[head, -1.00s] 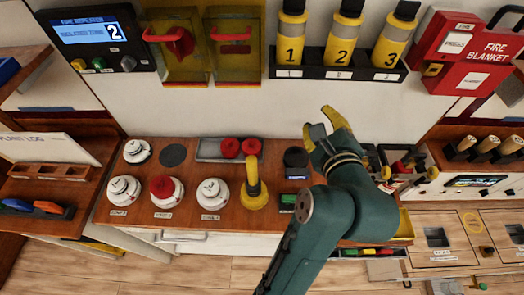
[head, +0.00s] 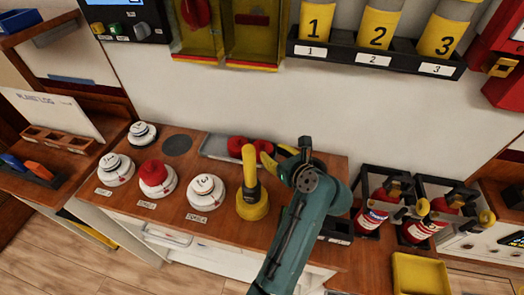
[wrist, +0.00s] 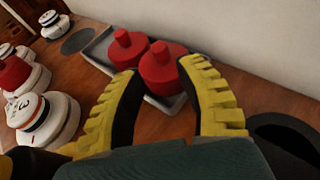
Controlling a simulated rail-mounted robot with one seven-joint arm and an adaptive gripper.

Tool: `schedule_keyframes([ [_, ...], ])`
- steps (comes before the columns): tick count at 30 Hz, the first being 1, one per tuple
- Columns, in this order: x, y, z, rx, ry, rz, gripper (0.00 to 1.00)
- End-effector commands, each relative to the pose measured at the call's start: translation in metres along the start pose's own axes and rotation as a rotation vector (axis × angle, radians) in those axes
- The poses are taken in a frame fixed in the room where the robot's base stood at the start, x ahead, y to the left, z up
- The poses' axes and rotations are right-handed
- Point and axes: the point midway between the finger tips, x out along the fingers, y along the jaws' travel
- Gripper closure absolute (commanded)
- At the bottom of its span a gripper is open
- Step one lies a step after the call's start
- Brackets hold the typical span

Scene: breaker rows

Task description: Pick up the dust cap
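Two red dust caps, a left one (wrist: 127,48) and a right one (wrist: 163,68), stand side by side in a grey tray (wrist: 98,48) at the back of the wooden counter. In the head view the left cap (head: 237,145) shows beside my gripper. Another red cap (head: 153,173) sits on a white detector (head: 152,190). My gripper (wrist: 162,68) is open and empty, its yellow fingers pointing toward the tray. In the wrist view the right cap appears between the fingertips; I cannot tell whether they touch it. The head view partly hides the right cap behind my gripper.
A yellow-handled tool (head: 251,190) stands upright just in front of the tray. White detectors (head: 205,192) line the counter's left part. A dark round opening (wrist: 284,132) lies right of the fingers. Fire extinguishers (head: 372,212) stand at the right. The wall (head: 230,100) rises behind.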

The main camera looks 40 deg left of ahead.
Motion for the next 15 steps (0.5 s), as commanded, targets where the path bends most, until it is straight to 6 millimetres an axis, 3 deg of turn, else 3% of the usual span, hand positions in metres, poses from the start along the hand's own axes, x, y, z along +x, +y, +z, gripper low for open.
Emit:
schedule_keyframes([
  [10, 0.057, 0.0, 0.003, -0.004, -0.001, 0.002, 0.64],
  [15, 0.068, 0.0, 0.003, -0.004, -0.001, -0.001, 0.64],
])
